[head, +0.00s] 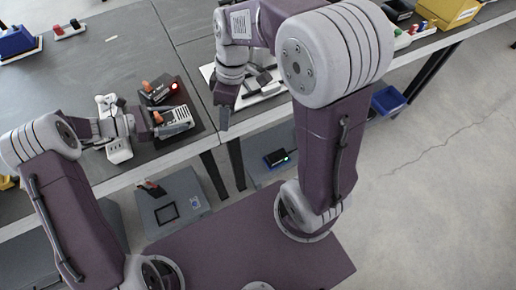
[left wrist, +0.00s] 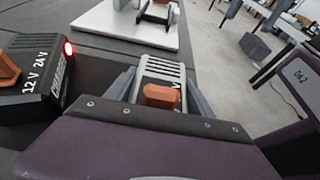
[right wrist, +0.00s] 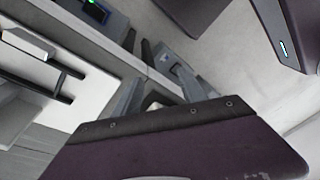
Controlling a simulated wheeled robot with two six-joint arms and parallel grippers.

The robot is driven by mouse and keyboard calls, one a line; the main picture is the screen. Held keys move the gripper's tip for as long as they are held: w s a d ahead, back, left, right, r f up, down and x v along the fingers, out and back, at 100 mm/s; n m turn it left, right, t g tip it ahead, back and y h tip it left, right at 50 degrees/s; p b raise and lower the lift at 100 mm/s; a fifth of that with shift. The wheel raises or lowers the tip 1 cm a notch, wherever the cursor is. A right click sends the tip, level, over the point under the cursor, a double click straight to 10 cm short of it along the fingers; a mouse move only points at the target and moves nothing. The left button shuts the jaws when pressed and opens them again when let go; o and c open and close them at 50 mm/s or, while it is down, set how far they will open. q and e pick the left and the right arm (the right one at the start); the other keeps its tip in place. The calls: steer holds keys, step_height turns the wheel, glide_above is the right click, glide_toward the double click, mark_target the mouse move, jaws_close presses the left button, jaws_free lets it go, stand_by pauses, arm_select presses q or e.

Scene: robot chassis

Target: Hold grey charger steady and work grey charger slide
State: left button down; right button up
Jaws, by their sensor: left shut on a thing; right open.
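The grey charger (head: 180,114) lies near the front edge of the bench, with a slotted pale top. My left gripper (head: 157,124) is shut on it. In the left wrist view the grey charger (left wrist: 163,68) sits between the two fingers, and its orange slide (left wrist: 161,96) faces the camera. The slide's setting marks are mostly hidden. My right gripper (head: 225,112) is open and empty, pointing down near the bench's front edge, to the right of the grey charger and apart from it. In the right wrist view its fingers (right wrist: 160,90) are spread.
A black charger (head: 159,91) marked 12 V and 24 V, with a red light and its own orange slide, stands just behind the grey one. A white board (head: 255,94) with fixtures lies right of my right gripper. Grey boxes (head: 172,205) stand below the bench.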

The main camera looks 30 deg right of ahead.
arm_select(q)
steer(key=shift+f, duration=0.25)
arm_select(e)
steer(key=s+d+f+m+h, duration=0.1)
steer(key=s+d+f+m, duration=0.3)
steer(key=s+f+m, duration=0.3)
steer(key=shift+s+f+h, duration=0.3)
steer(key=shift+s+f, duration=0.65)
steer(key=shift+s, duration=0.25)
arm_select(q)
steer(key=c, duration=0.8)
jaws_free()
steer(key=o, duration=0.5)
steer(key=shift+w, duration=0.1)
arm_select(e)
steer(key=shift+w, duration=0.15)
arm_select(q)
steer(key=shift+r, duration=0.1)
